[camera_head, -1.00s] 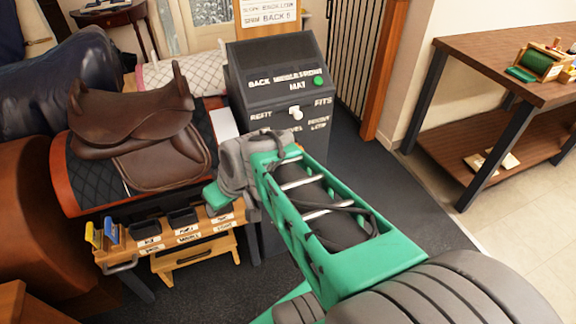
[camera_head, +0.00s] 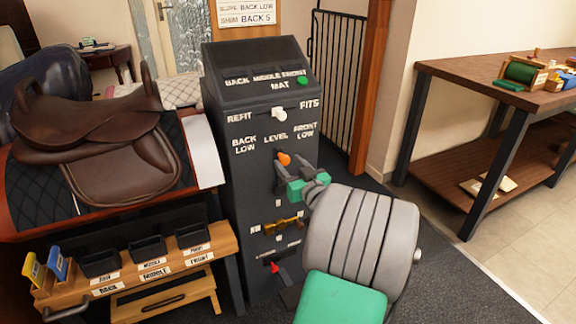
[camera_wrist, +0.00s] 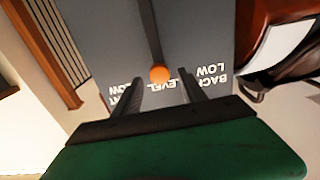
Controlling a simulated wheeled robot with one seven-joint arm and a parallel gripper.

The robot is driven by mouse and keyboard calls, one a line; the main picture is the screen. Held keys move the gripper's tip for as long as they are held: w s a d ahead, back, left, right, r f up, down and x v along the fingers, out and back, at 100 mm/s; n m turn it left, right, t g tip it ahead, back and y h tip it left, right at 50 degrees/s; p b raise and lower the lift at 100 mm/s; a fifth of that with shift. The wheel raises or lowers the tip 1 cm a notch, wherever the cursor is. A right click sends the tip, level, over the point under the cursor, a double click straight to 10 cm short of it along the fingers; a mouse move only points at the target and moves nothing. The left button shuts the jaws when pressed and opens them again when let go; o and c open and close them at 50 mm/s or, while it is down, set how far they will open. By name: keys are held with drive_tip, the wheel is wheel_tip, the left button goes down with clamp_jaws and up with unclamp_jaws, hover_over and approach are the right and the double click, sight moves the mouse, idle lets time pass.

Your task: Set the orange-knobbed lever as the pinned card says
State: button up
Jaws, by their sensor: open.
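The pinned card (camera_head: 246,14) at the top of the head view reads "SLOPE BACK LOW" and "SHIM BACK 5". The orange knob (camera_head: 284,159) of the lever is on the front of the dark cabinet (camera_head: 225,185), just below the word LEVEL, with BACK LOW to its left and FRONT LOW to its right. My gripper (camera_head: 290,170) is open in front of the cabinet, close to the knob. In the wrist view the orange knob (camera_wrist: 160,74) shows between and just beyond the two fingers of my gripper (camera_wrist: 161,82). I cannot tell contact. The lever's dark rod runs up behind it.
A white knob (camera_head: 280,114) sits between REFIT and FITS, above the lever. A brass handle (camera_head: 283,226) and a red-tipped lever (camera_head: 274,267) are below. A saddle (camera_head: 110,140) and a small bench with bins (camera_head: 150,270) stand left; a table (camera_head: 500,75) stands right.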

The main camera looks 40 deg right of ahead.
drive_tip(key=shift+w+d, duration=0.15)
drive_tip(key=shift+w, duration=0.35)
clamp_jaws()
idle(1.1)
